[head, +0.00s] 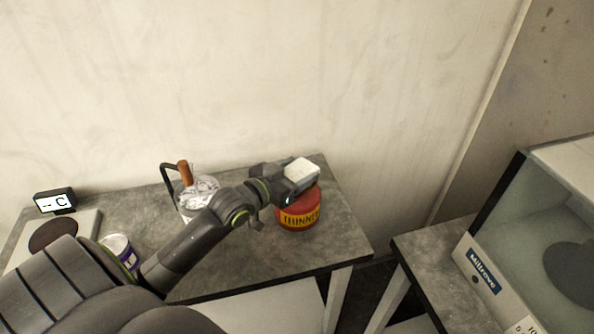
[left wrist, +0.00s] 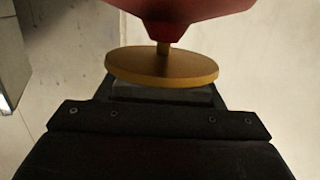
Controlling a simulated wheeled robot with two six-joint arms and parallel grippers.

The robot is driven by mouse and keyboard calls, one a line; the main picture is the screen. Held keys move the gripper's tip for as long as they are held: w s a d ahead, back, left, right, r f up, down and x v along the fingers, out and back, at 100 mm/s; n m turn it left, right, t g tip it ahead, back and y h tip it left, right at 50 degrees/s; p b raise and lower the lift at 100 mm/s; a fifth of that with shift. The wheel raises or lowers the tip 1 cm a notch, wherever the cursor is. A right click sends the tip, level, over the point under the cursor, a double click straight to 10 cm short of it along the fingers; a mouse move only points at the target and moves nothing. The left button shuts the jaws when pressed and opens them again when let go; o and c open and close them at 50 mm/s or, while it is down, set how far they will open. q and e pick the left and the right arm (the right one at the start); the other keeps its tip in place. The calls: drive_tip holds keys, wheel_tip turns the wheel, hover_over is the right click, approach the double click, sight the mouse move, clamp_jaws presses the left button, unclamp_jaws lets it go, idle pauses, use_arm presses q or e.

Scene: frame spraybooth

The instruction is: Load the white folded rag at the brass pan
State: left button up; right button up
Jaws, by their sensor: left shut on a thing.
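My left gripper (head: 288,182) is shut on the white folded rag (head: 302,169) above the red can marked THINNER (head: 299,216). In the left wrist view the brass pan (left wrist: 162,67) is a round disc on a short stem from the red can (left wrist: 178,8), which shows at the top edge. A shaded pale edge, likely the rag (left wrist: 165,95), shows close by the pan at the jaws; I cannot tell if they touch. In the head view the pan is hidden behind the gripper and rag. My right gripper is not in view.
On the grey bench (head: 240,265) stand a container of white crumpled stuff (head: 199,192) with a brown-handled tool, a purple-labelled can (head: 118,249), and a plate unit (head: 85,226) with a small display (head: 54,200).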

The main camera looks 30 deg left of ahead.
sight(297, 172)
use_arm(q)
drive_tip(key=shift+f+b, duration=0.45)
drive_tip(key=shift+f, duration=0.15)
idle(0.3)
idle(0.5)
wheel_tip(297, 172, up, 7)
drive_tip(key=p, duration=0.7)
drive_tip(key=shift+r, duration=0.15)
idle(0.6)
